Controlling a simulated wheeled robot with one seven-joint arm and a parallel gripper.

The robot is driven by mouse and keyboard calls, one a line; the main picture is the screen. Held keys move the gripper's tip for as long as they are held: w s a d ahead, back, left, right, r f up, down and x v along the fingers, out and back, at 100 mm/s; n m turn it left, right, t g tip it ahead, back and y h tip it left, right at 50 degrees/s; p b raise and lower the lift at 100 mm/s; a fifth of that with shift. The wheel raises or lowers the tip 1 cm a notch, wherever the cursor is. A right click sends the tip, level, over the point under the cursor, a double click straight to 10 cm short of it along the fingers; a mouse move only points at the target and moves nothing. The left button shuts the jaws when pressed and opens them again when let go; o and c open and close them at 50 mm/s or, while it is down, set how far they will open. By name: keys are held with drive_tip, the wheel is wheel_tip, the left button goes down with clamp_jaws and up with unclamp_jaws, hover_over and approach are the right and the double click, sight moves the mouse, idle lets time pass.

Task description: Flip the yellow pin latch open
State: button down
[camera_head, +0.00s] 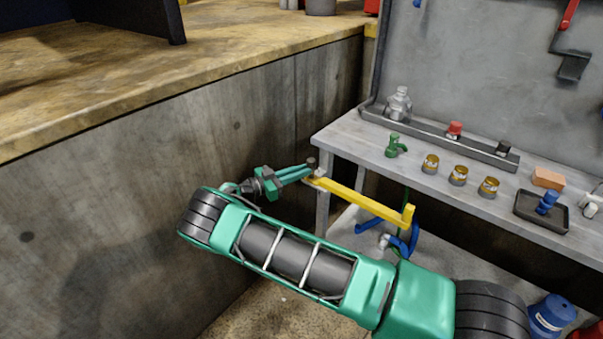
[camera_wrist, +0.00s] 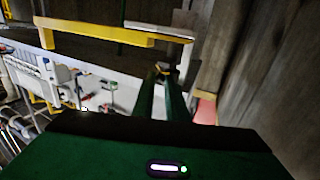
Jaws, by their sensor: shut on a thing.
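The yellow pin latch (camera_head: 362,200) is a long bar with a short upright end at the right, set at the near-left corner of the grey workbench. A dark round pin (camera_head: 311,163) stands at its left end. My green gripper (camera_head: 308,171) reaches in from the left, its fingers shut at this left end, by the pin. In the wrist view the yellow bar (camera_wrist: 95,35) runs across the top, and my fingertips (camera_wrist: 164,70) meet close together below its pale right end. The exact grip on the pin end is dark and partly hidden.
The grey workbench (camera_head: 345,138) carries a green item (camera_head: 393,146), several small jars and an orange block (camera_head: 547,178). A wooden counter (camera_head: 220,48) with a grey wall stands at the left. A blue curved part (camera_head: 368,228) is beneath the bar.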

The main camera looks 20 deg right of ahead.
drive_tip(key=shift+a, duration=0.2)
drive_tip(key=c, duration=1.8)
unclamp_jaws()
drive_tip(key=shift+d, duration=0.1)
drive_tip(key=v, duration=1.1)
drive_tip(key=shift+w+f, duration=0.15)
drive_tip(key=shift+f, duration=0.05)
